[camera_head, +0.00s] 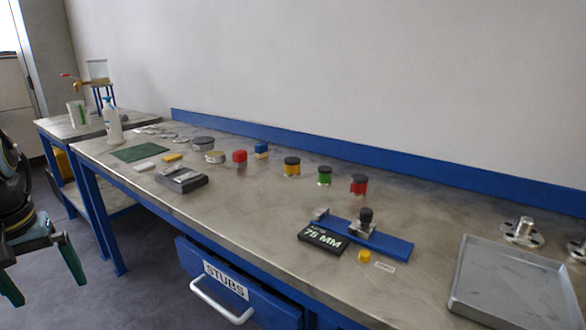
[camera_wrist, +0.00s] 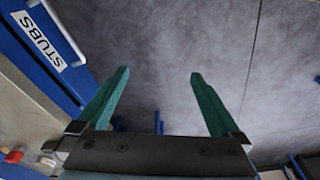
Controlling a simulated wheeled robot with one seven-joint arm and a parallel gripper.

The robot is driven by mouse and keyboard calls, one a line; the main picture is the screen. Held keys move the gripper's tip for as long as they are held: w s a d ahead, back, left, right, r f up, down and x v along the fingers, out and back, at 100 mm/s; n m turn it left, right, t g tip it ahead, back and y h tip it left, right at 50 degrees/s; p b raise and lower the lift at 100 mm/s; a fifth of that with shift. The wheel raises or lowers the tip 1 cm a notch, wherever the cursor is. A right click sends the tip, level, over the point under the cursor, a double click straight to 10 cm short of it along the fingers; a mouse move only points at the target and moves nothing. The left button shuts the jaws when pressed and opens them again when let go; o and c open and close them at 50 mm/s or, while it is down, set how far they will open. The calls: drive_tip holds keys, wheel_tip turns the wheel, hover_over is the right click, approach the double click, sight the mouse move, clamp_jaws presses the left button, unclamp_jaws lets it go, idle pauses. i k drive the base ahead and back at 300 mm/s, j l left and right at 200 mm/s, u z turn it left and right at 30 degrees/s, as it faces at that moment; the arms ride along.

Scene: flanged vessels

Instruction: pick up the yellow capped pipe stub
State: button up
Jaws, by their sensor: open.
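A short stub with a yellow band, dark top and metal lower part (camera_head: 292,166) stands upright on the metal workbench (camera_head: 215,200). It is the leftmost of three similar stubs; the others are green (camera_head: 324,176) and red (camera_head: 359,185). My gripper (camera_head: 50,292) is at the far left, off the front of the bench and well away from the yellow stub. I cannot make out the yellow stub in the wrist view.
A blue fixture (camera_head: 395,243) with a "75 MM" block (camera_head: 323,238) and a small yellow piece (camera_head: 365,256) lie in front of the stubs. A grey tray (camera_head: 510,285) is at right. A "STUBS" drawer (camera_head: 225,282) protrudes below the bench. A bottle (camera_head: 113,122) stands at left.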

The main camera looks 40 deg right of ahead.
sight(292, 164)
drive_tip(key=i+z, duration=0.1)
drive_tip(key=z, duration=0.6)
drive_tip(key=i+z, duration=0.15)
drive_tip(key=z, duration=0.25)
drive_tip(key=i+j+z, duration=0.25)
drive_tip(key=i+j, duration=0.15)
drive_tip(key=i+j+z, duration=0.3)
drive_tip(key=i+j, duration=0.35)
drive_tip(key=j, duration=0.1)
